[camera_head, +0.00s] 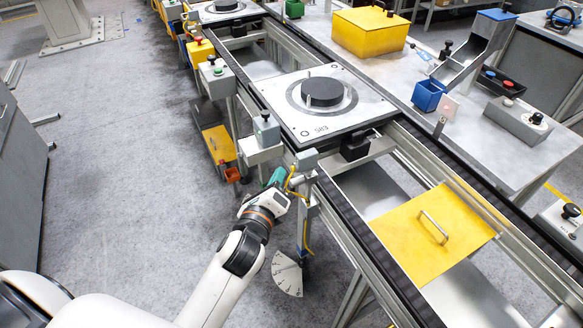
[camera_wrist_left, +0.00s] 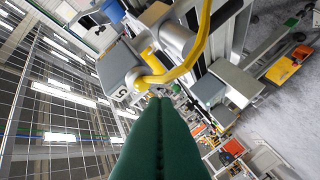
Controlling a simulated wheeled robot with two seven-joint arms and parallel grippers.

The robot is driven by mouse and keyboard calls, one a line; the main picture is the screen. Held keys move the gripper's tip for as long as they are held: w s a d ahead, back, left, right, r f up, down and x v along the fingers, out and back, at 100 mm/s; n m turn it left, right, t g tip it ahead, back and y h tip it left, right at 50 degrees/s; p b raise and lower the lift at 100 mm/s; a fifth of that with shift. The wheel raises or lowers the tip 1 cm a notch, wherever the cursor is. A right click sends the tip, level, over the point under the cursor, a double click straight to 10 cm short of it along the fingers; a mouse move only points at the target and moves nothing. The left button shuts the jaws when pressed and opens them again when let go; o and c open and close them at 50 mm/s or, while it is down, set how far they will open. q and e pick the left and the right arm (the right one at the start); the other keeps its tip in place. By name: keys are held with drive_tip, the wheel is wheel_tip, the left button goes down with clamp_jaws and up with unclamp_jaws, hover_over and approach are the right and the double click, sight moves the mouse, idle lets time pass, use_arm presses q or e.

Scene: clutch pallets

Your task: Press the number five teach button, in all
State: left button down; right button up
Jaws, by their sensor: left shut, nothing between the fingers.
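In the left wrist view a grey box marked 5 (camera_wrist_left: 117,72) carries a round pale button (camera_wrist_left: 136,78) beside yellow guard or cable parts. In the head view a small grey-green box (camera_head: 306,160) stands on a post beside the conveyor, with a yellow cable by it. My left gripper (camera_head: 277,177) reaches in from the lower left and ends just left of that box. Its green fingers (camera_wrist_left: 160,104) are shut and empty, with the tips close to the button. I cannot tell whether they touch it. My right gripper is not in view.
A pallet plate (camera_head: 335,128) with a black disc sits on the conveyor (camera_head: 375,255) just beyond. A yellow panel (camera_head: 412,240) with a handle lies to the right. Other button boxes (camera_head: 265,130) stand along the conveyor's left side.

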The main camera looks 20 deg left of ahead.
use_arm(q)
drive_tip(key=shift+w+d, duration=0.1)
idle(0.3)
drive_tip(key=shift+w+d, duration=0.2)
drive_tip(key=shift+w, duration=0.05)
drive_tip(key=shift+w+d+p, duration=0.3)
drive_tip(key=shift+w+p, duration=0.05)
idle(0.8)
drive_tip(key=shift+s, duration=0.1)
drive_tip(key=shift+s+a+p, duration=0.35)
drive_tip(key=shift+s+a, duration=0.25)
idle(0.3)
